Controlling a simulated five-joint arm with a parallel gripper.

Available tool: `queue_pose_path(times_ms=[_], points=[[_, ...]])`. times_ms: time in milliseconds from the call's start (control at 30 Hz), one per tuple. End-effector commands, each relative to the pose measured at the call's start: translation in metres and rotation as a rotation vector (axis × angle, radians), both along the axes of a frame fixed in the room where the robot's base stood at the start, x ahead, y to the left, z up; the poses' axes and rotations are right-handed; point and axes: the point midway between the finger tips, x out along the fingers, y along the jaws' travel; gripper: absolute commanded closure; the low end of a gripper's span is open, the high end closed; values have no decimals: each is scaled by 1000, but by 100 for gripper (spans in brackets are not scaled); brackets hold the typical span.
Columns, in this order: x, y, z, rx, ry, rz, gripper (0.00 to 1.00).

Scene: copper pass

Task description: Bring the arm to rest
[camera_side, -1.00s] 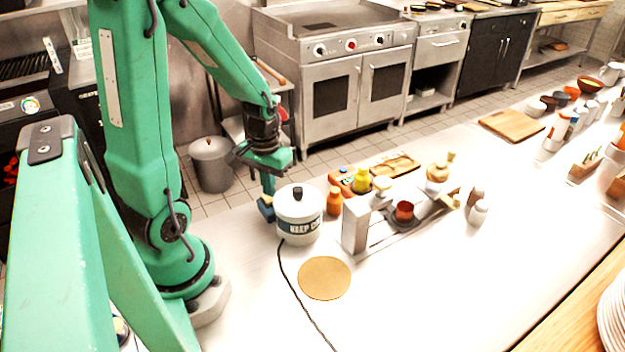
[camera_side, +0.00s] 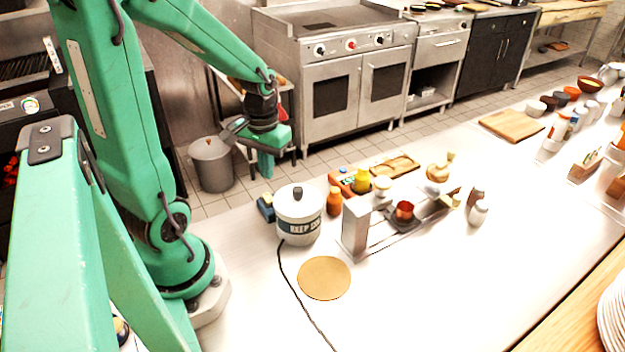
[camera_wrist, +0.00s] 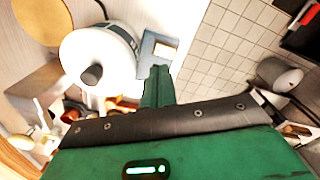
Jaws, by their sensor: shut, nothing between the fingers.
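My gripper (camera_side: 266,165) is green and hangs beyond the counter's back edge, in the air above the floor. Its fingers are together and hold nothing.
A round tan mat (camera_side: 324,278) and a black cord lie in front of the pot. A bin (camera_side: 211,164) stands on the floor.

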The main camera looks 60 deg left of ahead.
Motion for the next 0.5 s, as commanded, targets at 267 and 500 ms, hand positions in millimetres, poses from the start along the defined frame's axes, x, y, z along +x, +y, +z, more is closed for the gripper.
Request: queue_pose_path(times_ms=[267, 500], points=[[0, 0, 1, 0, 0, 0, 100], [2, -4, 7, 9, -17, -19, 100]])
